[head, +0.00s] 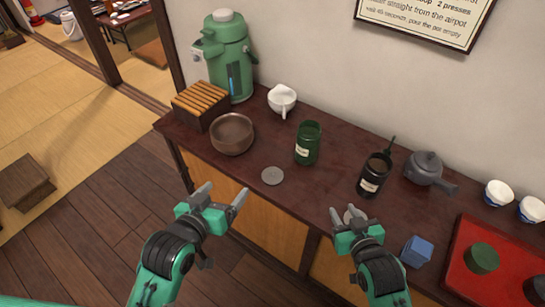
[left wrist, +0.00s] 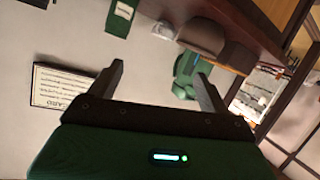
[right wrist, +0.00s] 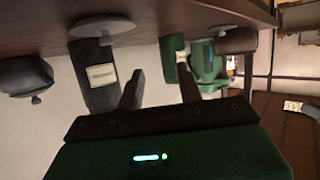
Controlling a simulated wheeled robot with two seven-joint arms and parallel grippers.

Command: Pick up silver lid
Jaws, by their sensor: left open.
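A grey, silvery flat round lid (head: 272,175) lies on the dark counter in front of the green canister (head: 307,143). A second pale round lid (head: 354,215) lies near the front edge below the black canister (head: 373,176), partly hidden by my right gripper. It also shows as a disc in the right wrist view (right wrist: 100,27). My left gripper (head: 221,192) is open and empty, left of the first lid and apart from it, in front of the counter. My right gripper (head: 349,214) is open and empty, close to the second lid; whether it touches is unclear.
A brown bowl (head: 232,133), slatted wooden box (head: 201,104) and green airpot (head: 229,57) stand at the left. A teapot (head: 426,168), blue block (head: 416,251) and red tray (head: 463,253) are right. Counter (head: 300,190) between the lids is clear.

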